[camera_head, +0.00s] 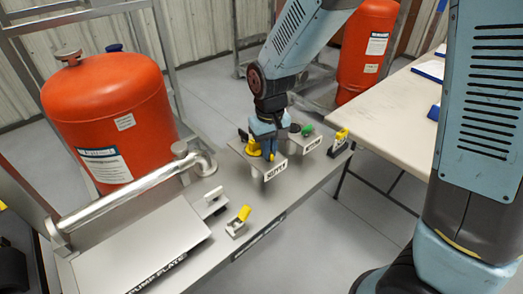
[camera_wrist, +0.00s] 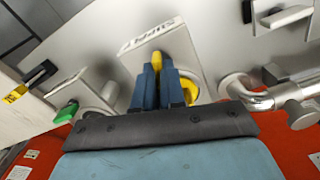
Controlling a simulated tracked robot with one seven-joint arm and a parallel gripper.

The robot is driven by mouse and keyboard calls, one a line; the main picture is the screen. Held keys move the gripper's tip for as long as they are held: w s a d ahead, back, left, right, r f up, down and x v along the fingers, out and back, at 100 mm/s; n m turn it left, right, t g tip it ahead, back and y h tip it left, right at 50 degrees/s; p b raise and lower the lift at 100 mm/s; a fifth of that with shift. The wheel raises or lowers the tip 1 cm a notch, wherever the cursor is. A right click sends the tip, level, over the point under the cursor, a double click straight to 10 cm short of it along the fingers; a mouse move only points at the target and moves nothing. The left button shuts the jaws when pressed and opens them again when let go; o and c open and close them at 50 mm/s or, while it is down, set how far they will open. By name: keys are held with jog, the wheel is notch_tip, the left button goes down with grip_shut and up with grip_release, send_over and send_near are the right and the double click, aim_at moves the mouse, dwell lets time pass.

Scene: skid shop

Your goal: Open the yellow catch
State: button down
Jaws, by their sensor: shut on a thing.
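In the head view my gripper (camera_head: 268,152) reaches down onto a grey bracket plate (camera_head: 277,170) with a black-lettered label. A yellow part (camera_head: 252,147) shows beside the fingers there. In the wrist view my gripper (camera_wrist: 157,68) is shut on a narrow yellow piece (camera_wrist: 157,60), whose end shows between the blue fingertips. A rounder yellow part (camera_wrist: 189,90) lies just right of the fingers, partly hidden; I cannot tell if they are one part. A separate yellow-tipped catch (camera_head: 244,213) stands on the skid's front edge, apart from my gripper. Another yellow piece (camera_head: 341,134) is at the far end.
A green knob (camera_head: 308,129) is on the neighbouring bracket. A red tank (camera_head: 110,115) and a silver pipe (camera_head: 125,195) stand left; another red tank (camera_head: 366,50) is behind. A pale table (camera_head: 400,110) is right. The floor in front is clear.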

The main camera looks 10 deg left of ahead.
jog(key=shift+m, duration=0.4)
jog(key=m, duration=0.3)
dwell(0.5)
jog(key=shift+m, duration=1.7)
jog(key=shift+m, duration=0.3)
jog(key=m, duration=0.2)
jog(key=shift+d+m, duration=0.1)
jog(key=shift+m, duration=0.3)
jog(key=shift+s, duration=0.1)
